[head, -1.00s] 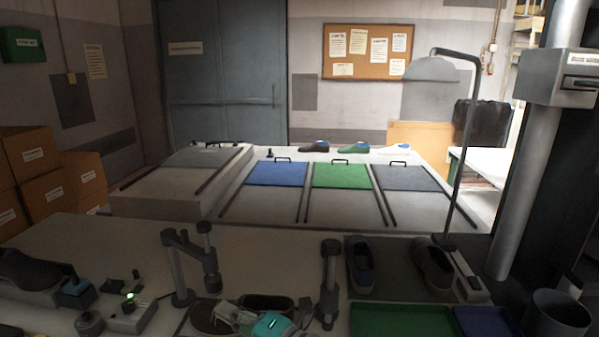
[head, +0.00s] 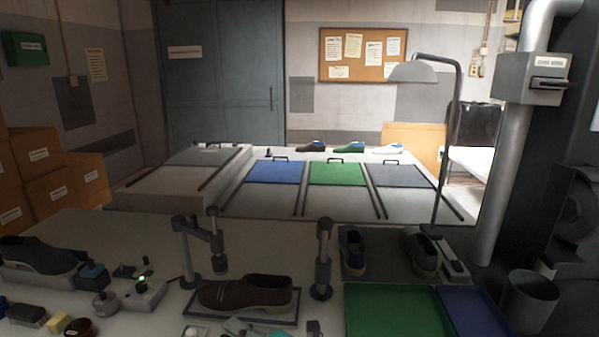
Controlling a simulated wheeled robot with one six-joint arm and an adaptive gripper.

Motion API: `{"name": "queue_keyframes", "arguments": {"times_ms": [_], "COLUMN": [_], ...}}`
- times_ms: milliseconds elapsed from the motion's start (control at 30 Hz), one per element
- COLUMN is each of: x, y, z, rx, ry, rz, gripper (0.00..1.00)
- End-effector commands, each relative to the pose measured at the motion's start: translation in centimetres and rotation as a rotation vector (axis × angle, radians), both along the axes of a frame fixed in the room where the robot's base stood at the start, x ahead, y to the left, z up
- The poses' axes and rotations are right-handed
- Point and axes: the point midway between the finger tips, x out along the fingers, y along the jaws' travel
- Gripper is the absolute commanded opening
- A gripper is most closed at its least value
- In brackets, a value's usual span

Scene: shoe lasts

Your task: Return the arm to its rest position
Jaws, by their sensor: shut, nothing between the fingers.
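My gripper (head: 236,327) shows only in part at the bottom edge of the head view. Its pale grey fingers and a bit of teal housing are visible; the rest is cut off by the frame. The fingers are shut and hold nothing. It is in front of a dark brown shoe (head: 245,294), which lies on a dark plate between grey posts. A gap shows between the shoe and my gripper. The rest of my arm is out of view.
A green tray (head: 392,312) and a blue tray (head: 482,310) lie to the right, beside a dark bin (head: 530,300). Grey posts (head: 323,262) stand close by the shoe. A control box with a green light (head: 143,290) and a dark shoe (head: 40,256) are at left.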

Motion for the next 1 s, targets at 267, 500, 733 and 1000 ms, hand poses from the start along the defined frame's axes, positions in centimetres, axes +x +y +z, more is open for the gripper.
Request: {"name": "queue_keyframes", "arguments": {"times_ms": [267,500,733,1000], "x": [-0.9,-3.4,-7.9,-14.8], "y": [-2.9,-7.8,-13.5,-19.7], "z": [-4.4,-10.4,-16.0,-20.4], "rx": [0.067,0.184,0.342,0.54], "ry": [0.141,0.333,0.513,0.665], "rz": [-0.106,-0.276,-0.474,-0.68], "gripper": [0.0,0.0,0.0,0.0]}}
